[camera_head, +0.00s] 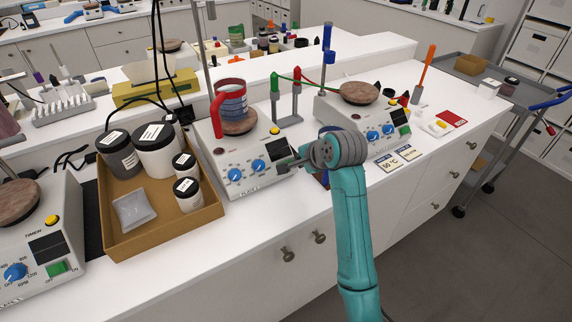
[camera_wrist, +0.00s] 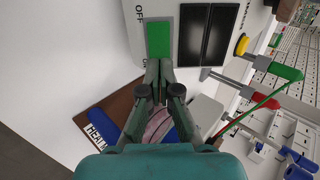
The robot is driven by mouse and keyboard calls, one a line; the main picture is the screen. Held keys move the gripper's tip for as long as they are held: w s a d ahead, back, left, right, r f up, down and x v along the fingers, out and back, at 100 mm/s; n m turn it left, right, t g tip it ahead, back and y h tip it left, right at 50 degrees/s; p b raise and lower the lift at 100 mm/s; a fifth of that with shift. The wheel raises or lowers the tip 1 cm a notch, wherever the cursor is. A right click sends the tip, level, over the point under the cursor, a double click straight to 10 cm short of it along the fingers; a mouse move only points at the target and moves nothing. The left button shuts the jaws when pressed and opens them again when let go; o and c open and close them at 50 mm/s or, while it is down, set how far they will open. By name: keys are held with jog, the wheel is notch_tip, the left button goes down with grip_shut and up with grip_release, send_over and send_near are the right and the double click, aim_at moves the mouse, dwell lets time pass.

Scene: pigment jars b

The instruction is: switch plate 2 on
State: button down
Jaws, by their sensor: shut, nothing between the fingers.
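The middle hot plate (camera_head: 262,148) has two blue knobs, a dark display and a small front label too small to read, so I cannot tell its number. In the head view my gripper (camera_head: 284,165) is at the right end of its front panel and hides its switch. In the wrist view a green rocker switch (camera_wrist: 159,39) sits beside two dark displays, with OFF printed at one end. My gripper (camera_wrist: 158,66) is shut and empty, its fingertips at the switch's lower edge. I cannot tell whether they touch it. Similar plates stand at left (camera_head: 42,232) and right (camera_head: 350,115).
A jar in a red holder (camera_head: 232,100) stands on the middle plate. A brown tray (camera_head: 150,243) of jars is left of it. Printed cards (camera_head: 388,162) lie in front of the right plate. Red and green connectors (camera_head: 285,97) stand behind.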

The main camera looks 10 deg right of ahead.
jog(key=shift+w+a+f, duration=0.1)
jog(key=shift+w+f, duration=0.15)
jog(key=shift+f, duration=0.05)
jog(key=shift+s+r, duration=0.1)
jog(key=shift+r, duration=0.05)
jog(key=v, duration=1.5)
jog(key=shift+r, duration=0.25)
jog(key=shift+s, duration=0.15)
